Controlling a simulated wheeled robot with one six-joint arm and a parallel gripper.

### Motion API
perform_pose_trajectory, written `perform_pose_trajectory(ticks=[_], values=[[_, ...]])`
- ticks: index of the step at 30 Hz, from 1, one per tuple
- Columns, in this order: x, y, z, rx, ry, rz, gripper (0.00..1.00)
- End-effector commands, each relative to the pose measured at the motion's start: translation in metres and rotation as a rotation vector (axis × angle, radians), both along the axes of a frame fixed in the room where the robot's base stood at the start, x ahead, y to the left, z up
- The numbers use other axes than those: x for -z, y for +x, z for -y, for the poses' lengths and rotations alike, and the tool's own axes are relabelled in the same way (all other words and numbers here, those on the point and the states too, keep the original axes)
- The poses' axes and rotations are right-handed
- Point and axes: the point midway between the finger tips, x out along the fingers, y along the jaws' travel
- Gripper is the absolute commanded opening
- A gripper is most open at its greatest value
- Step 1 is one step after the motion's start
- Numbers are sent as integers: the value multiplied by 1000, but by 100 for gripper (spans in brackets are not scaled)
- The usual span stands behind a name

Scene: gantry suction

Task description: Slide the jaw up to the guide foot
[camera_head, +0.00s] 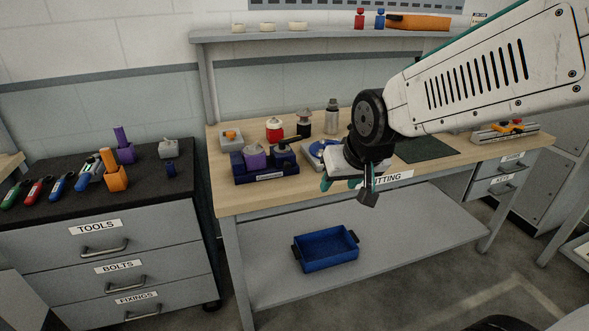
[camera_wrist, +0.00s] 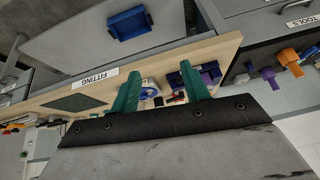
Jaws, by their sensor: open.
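A long grey fixture with an orange and yellow part on top (camera_head: 505,130) lies at the right end of the workbench. I cannot tell at this size which of its parts is the jaw and which is the guide foot. A small orange and yellow patch in the wrist view (camera_wrist: 14,127), at the left edge, seems to be the same fixture. My gripper (camera_head: 347,188) is open and empty above the bench's front edge, left of the fixture and well apart from it. Its two green fingers stand apart in the wrist view (camera_wrist: 160,75).
The wooden workbench (camera_head: 232,203) carries a blue holder (camera_head: 265,178), bottles and a dark mat (camera_head: 425,149). A blue tray (camera_head: 325,250) sits on the lower shelf. A drawer cabinet with tools (camera_head: 100,240) stands left. The bench around the mat is mostly clear.

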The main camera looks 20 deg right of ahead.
Motion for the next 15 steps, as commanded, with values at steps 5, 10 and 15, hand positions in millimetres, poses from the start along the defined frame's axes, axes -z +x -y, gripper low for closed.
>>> perform_pose_trajectory(ticks=[5,10,15], values=[[36,93,-7,45,39,229,46],[69,161,-11,86,83,463,46],[104,203,-14,119,128,695,46]])
